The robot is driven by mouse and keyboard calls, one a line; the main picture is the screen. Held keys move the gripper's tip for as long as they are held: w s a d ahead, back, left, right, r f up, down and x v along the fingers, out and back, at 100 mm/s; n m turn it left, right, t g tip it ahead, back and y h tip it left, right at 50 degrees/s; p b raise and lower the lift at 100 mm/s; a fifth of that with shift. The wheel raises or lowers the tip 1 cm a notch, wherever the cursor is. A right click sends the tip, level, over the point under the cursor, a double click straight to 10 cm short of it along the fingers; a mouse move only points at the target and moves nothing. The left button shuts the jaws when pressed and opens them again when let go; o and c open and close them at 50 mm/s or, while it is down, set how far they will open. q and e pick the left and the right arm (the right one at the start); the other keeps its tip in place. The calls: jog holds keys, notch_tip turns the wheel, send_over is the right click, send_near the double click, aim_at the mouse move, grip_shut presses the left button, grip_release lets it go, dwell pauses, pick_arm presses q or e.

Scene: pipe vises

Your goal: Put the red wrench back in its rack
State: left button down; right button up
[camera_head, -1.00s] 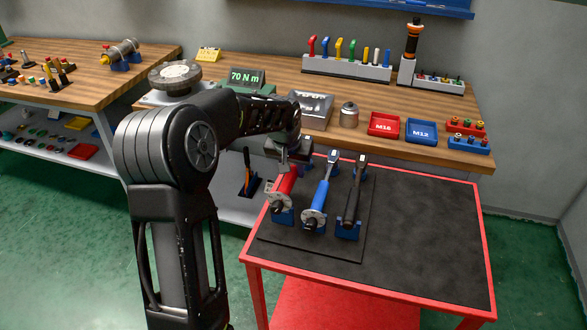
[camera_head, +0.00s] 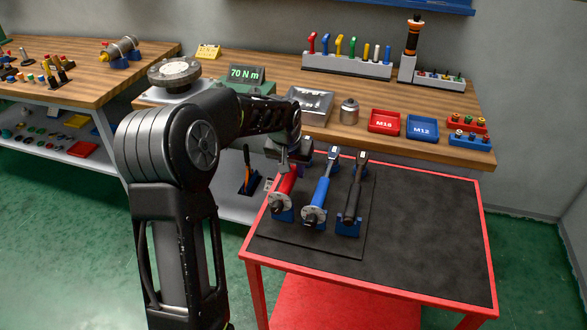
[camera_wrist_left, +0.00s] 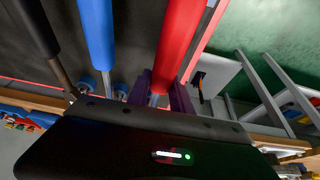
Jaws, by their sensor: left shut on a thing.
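The red wrench (camera_head: 285,187) is at the left of a row of wrenches on the red cart, beside the blue wrench (camera_head: 317,196) and the black wrench (camera_head: 352,196). Its handle end is over or in a blue rack holder (camera_head: 283,216); I cannot tell if it rests there. My left gripper (camera_head: 284,160) is at its far end. In the left wrist view the gripper (camera_wrist_left: 158,92) is shut around the shaft just below the red handle (camera_wrist_left: 182,38). The far holder is hidden by my arm. My right gripper is out of view.
The cart's dark top (camera_head: 430,240) is clear to the right of the wrenches. The wooden bench (camera_head: 270,75) behind holds a 70 N m display (camera_head: 246,74), a red tray (camera_head: 384,123) and a blue tray (camera_head: 421,129). The bench edge is close beyond my gripper.

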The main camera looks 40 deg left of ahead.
pick_arm(q)
jog(key=shift+f+b, duration=0.95)
jog(key=shift+f, duration=0.25)
dwell(1.4)
jog(key=c, duration=1.1)
grip_release()
jog(key=shift+o, duration=0.2)
jog(key=v, duration=0.8)
jog(key=shift+w, duration=0.1)
